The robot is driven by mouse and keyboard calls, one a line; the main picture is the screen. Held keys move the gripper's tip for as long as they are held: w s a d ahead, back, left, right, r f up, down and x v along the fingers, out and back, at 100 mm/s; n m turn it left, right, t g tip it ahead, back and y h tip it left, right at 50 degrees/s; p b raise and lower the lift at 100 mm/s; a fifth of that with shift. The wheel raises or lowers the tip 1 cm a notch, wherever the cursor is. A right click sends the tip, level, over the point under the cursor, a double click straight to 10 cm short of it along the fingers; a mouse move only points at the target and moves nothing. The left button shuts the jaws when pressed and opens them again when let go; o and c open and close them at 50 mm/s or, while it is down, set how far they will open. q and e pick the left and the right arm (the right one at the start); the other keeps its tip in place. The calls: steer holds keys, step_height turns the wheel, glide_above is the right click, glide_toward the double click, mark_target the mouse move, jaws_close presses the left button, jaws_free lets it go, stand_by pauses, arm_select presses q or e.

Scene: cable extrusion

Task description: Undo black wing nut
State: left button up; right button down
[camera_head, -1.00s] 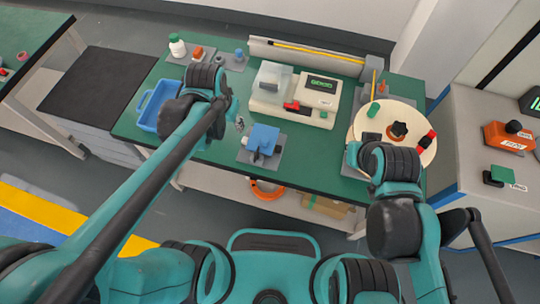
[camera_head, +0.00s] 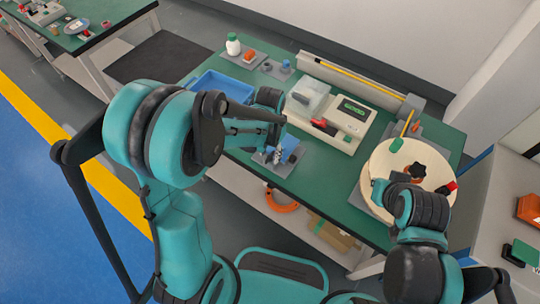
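The black wing nut (camera_head: 416,171) is a star-shaped knob at the middle of the round cream spool disc (camera_head: 385,163), at the right end of the green bench. My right arm is over the disc's front edge, just below the wing nut in the picture. Its own links hide the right gripper. My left gripper (camera_head: 277,156) is small and partly hidden, pointing down beside the blue device on the bench's front middle. I cannot tell whether its fingers are apart or closed.
A blue tray (camera_head: 222,86), a white bottle (camera_head: 233,44) and a cream machine (camera_head: 345,127) stand on the green bench. A red-and-black part (camera_head: 446,187) and a green part (camera_head: 396,145) are at the disc's rim. A grey side table is at the right.

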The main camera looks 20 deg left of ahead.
arm_select(q)
steer(key=shift+f, duration=0.3)
jaws_close()
